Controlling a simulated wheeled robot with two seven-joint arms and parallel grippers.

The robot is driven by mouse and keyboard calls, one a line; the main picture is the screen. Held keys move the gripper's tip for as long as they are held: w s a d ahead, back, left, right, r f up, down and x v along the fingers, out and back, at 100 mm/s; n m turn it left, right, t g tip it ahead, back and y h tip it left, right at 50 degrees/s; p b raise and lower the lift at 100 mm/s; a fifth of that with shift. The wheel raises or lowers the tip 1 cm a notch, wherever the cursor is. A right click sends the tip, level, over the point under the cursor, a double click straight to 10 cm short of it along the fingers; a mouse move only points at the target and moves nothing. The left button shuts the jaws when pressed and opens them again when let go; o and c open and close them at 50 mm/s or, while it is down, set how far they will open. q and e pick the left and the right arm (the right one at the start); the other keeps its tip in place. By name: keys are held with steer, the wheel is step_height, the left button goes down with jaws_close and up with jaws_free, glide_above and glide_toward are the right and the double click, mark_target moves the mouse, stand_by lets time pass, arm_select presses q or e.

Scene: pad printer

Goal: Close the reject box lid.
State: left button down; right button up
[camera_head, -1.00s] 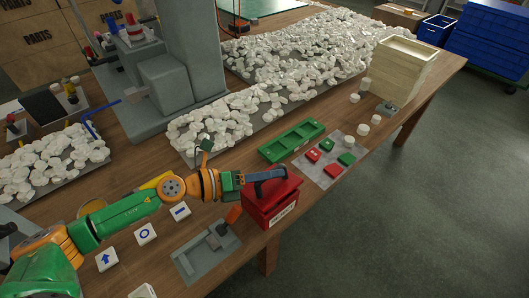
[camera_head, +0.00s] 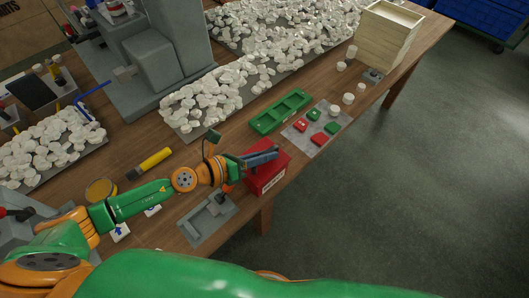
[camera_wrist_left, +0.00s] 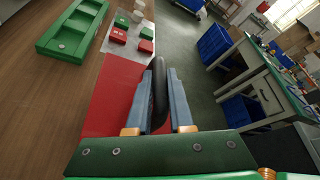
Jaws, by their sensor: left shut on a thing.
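The red reject box (camera_head: 264,181) stands near the table's front edge, with a white label on its front. Its red lid (camera_wrist_left: 108,98) shows as a flat red face beside the fingers in the left wrist view. My left gripper (camera_head: 265,156) is over the top of the box. In the left wrist view, my left gripper (camera_wrist_left: 161,72) has its two blue-grey fingers on either side of a black curved handle (camera_wrist_left: 158,92) and is shut on it. The fingers hide part of the lid in the head view, and I cannot tell whether a gap remains under it. My right gripper is out of view.
A green tray (camera_head: 281,112) and a grey mat with red and green blocks (camera_head: 319,140) lie behind the box. A grey fixture (camera_head: 207,222) is to its left. White caps fill trays farther back. A wooden crate (camera_head: 387,38) stands at the far right.

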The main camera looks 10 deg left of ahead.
arm_select(q)
steer(key=c, duration=0.8)
jaws_free()
steer(key=b+v, duration=0.1)
steer(key=v, duration=0.1)
steer(key=b+v, duration=0.1)
steer(key=v, duration=0.1)
steer(key=b+v, duration=0.1)
steer(key=v, duration=0.1)
steer(key=shift+s+a+f, duration=0.15)
steer(key=shift+f, duration=0.05)
steer(key=shift+s+a+r, duration=0.15)
steer(key=shift+r, duration=0.25)
steer(key=shift+s, duration=0.1)
